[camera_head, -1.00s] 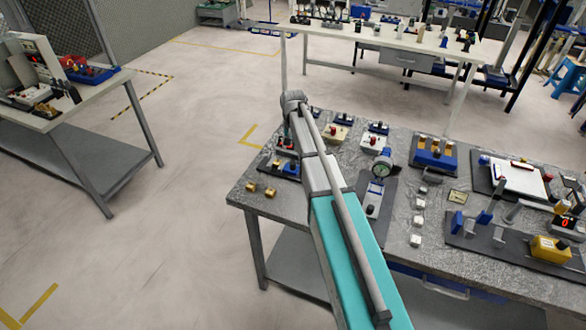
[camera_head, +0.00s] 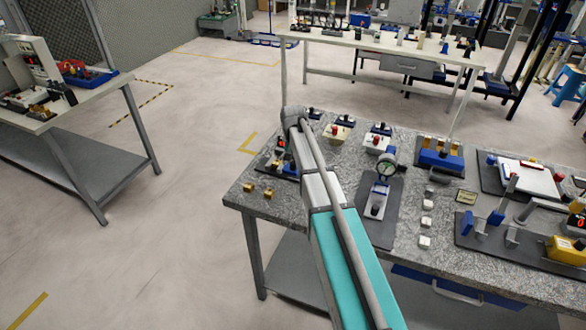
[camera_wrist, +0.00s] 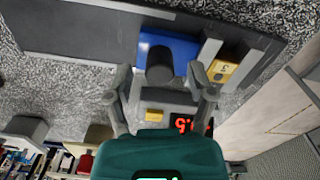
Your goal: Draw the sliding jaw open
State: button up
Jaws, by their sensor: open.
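In the wrist view, a blue block (camera_wrist: 178,47) with a dark round knob (camera_wrist: 160,66) sits on a dark plate (camera_wrist: 75,32). It looks like the sliding jaw, though I cannot be sure. A yellow block (camera_wrist: 224,70) marked 3 stands right of it, with grey blocks between. My gripper (camera_wrist: 160,78) is open, its two fingers on either side of the knob; I cannot tell whether they touch it. A red lit display (camera_wrist: 183,124) shows below. In the head view, the fixture with the red display (camera_head: 281,142) is at the bench's left end, partly hidden by my arm.
Two brass pieces (camera_head: 258,190) lie near the left edge of the bench (camera_head: 340,240). A dial gauge (camera_head: 387,169) on its dark plate stands right of my arm. Button boxes (camera_head: 337,133) stand behind. Open floor lies to the left.

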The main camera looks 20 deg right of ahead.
jog(key=shift+f+b, duration=0.3)
jog(key=shift+f, duration=0.25)
grip_shut()
